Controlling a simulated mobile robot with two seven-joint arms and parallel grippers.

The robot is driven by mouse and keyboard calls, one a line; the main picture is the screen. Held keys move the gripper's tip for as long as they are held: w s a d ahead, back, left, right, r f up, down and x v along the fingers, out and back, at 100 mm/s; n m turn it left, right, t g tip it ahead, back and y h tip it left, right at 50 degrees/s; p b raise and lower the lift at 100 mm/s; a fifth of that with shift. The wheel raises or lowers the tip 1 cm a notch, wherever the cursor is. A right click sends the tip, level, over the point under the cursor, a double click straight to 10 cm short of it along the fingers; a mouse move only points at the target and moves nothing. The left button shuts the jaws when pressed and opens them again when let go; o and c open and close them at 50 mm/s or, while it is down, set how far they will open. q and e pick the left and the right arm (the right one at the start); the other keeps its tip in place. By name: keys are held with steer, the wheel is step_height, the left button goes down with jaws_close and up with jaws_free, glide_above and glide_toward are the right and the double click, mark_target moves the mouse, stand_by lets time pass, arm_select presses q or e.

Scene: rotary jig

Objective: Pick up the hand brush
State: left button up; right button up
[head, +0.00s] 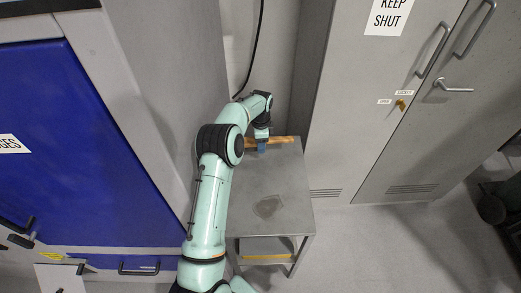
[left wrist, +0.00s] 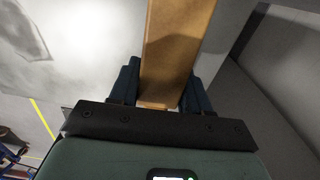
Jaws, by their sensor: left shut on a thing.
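The hand brush (head: 280,140) shows as a long tan wooden piece at the back edge of the small grey table. My left gripper (head: 261,147) reaches down over it and is shut on it. In the left wrist view the flat wooden part of the brush (left wrist: 176,45) runs between the two dark fingers of my left gripper (left wrist: 162,92) and out past the top of the picture. The bristles do not show clearly. I cannot tell whether the brush touches the table. My right gripper is out of view.
The grey metal table (head: 290,190) has a dark patch on its otherwise bare top and a lower shelf. A tall grey cabinet (head: 365,130) stands close on its right. A blue-fronted unit (head: 80,150) stands on the left. The floor at the front right is clear.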

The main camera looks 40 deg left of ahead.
arm_select(q)
step_height(320, 180, up, 14)
stand_by(0.3)
steer(key=shift+r, duration=0.1)
